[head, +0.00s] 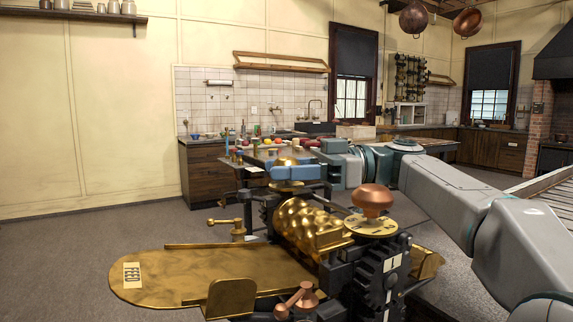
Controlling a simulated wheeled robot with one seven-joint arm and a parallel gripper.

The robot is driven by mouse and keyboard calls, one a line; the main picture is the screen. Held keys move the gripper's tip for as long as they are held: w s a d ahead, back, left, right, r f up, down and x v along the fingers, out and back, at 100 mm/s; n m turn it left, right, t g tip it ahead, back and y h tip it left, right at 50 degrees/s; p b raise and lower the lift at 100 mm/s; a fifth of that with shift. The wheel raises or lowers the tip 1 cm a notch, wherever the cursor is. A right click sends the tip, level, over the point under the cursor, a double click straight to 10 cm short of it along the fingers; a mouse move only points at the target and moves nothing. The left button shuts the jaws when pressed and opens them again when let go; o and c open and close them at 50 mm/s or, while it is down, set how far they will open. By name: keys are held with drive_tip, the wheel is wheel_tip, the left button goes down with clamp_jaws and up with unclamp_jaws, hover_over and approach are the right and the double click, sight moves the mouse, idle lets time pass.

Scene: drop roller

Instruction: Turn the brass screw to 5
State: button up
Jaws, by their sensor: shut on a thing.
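The drop roller has ridged brass rollers (303,222) in a dark frame, above a long brass tray (215,271). The brass screw (287,161) stands at the far end of the rollers, its rounded golden top showing above my gripper. My gripper (291,173), with blue fingers, reaches in from the right and is shut on the brass screw. A pale dial (287,186) lies just below the fingers; its marks are too small to read and partly hidden. At the near end a copper-coloured knob (372,198) stands over another marked dial (371,225).
A copper-coloured crank (297,299) and dark gear (378,275) are at the machine's near side. Behind my gripper, a bench holds several coloured items (270,145). The floor at left is clear.

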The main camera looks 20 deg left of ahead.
drive_tip(key=shift+f+n+g, duration=0.1)
drive_tip(key=shift+n+g, duration=0.2)
drive_tip(key=shift+g, duration=0.1)
drive_tip(key=o, duration=0.9)
drive_tip(key=p+v, duration=0.1)
drive_tip(key=v, duration=0.6)
drive_tip(key=p+v, duration=0.2)
drive_tip(key=v, duration=0.5)
drive_tip(key=shift+a+r, duration=0.1)
drive_tip(key=shift+r, duration=0.15)
drive_tip(key=shift+r, duration=0.1)
